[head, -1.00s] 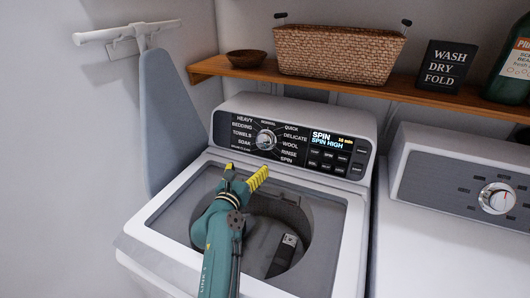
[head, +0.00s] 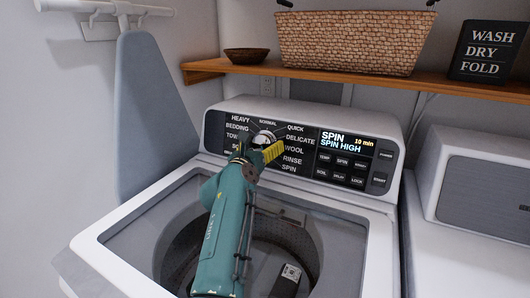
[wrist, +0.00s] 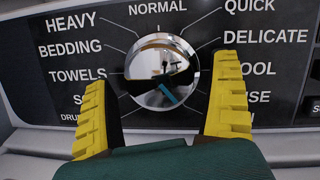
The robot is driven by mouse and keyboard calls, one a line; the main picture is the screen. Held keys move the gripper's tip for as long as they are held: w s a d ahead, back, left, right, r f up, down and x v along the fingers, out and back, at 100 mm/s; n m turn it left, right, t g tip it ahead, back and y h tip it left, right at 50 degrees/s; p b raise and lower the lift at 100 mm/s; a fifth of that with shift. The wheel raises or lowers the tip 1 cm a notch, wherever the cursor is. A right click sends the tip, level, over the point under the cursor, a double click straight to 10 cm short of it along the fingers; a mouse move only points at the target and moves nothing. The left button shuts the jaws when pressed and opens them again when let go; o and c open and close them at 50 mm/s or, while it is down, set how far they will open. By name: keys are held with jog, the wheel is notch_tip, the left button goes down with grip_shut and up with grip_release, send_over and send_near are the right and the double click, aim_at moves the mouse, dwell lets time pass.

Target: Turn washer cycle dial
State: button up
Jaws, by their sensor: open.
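The washer cycle dial (head: 264,135) is a round chrome knob on the washer's black control panel (head: 222,133). In the wrist view the dial (wrist: 161,68) is mirror-like, with cycle names around it. My gripper (head: 257,148) is in front of the dial, hiding its lower part in the head view. In the wrist view my gripper (wrist: 161,72) has yellow fingers spread on the dial's left and right. The fingers are open; I cannot tell whether they touch it. The washer display (head: 341,141) reads SPIN, SPIN HIGH, 10 min.
The washer's lid area (head: 130,232) surrounds a drum opening below my arm. A wooden shelf (head: 225,68) with a wicker basket (head: 345,42) and a bowl (head: 246,56) is above. An ironing board (head: 150,110) is at left; the dryer (head: 480,205) at right.

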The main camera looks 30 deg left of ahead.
jog(key=shift+c, duration=0.3)
jog(key=c, duration=1.2)
jog(key=shift+o, duration=0.2)
jog(key=shift+m+h+b, duration=0.3)
jog(key=shift+m+b, duration=0.15)
jog(key=shift+m, duration=0.45)
jog(key=o, duration=1.2)
